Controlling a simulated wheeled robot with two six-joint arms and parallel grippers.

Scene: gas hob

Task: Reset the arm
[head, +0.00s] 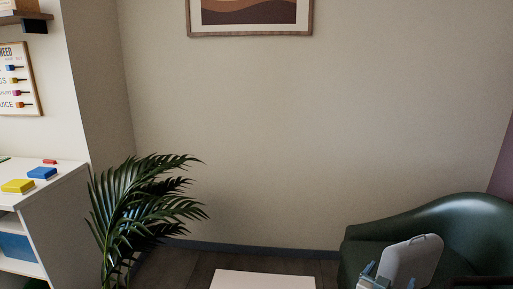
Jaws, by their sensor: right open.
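My right gripper (376,276) shows at the lower right edge of the head view, beside my pale arm link and in front of the green armchair. Its jaws are open, and I see nothing between them. Part of it is cut off by the bottom of the picture. My left gripper is not in view. No gas hob shows in this view.
A dark green armchair (455,225) stands at the right. A leafy plant (145,212) is left of centre. A white shelf unit (62,212) at the left carries yellow (18,186) and blue (42,172) blocks. A framed picture (250,33) hangs on the bare wall.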

